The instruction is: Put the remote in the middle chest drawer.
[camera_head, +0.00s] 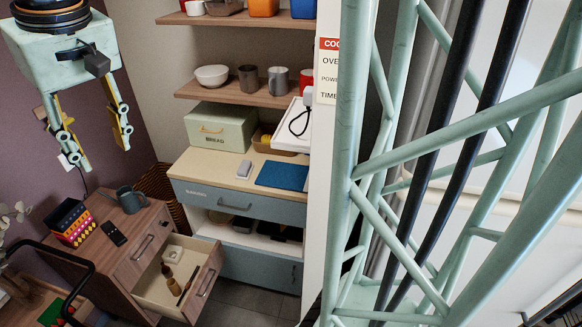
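The remote (113,233), a small black slab, lies on top of the wooden chest (88,246) at the lower left. Below a closed upper drawer (143,250), a lower drawer (203,287) is pulled out and open; it appears to be the middle one. It holds a pale boxy item (185,262), a brown bottle-like item (168,271) and a dark slim item (188,285). My gripper (103,158) hangs at the upper left, above and behind the chest top in the picture. Its fingers are spread apart with nothing between them.
A dark mug (130,199) and a colourful patterned box (73,222) stand near the remote on the chest. A counter (221,171) with a bread box (220,127) and a blue mat (283,176) stands to the right. A pale green lattice frame fills the right side.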

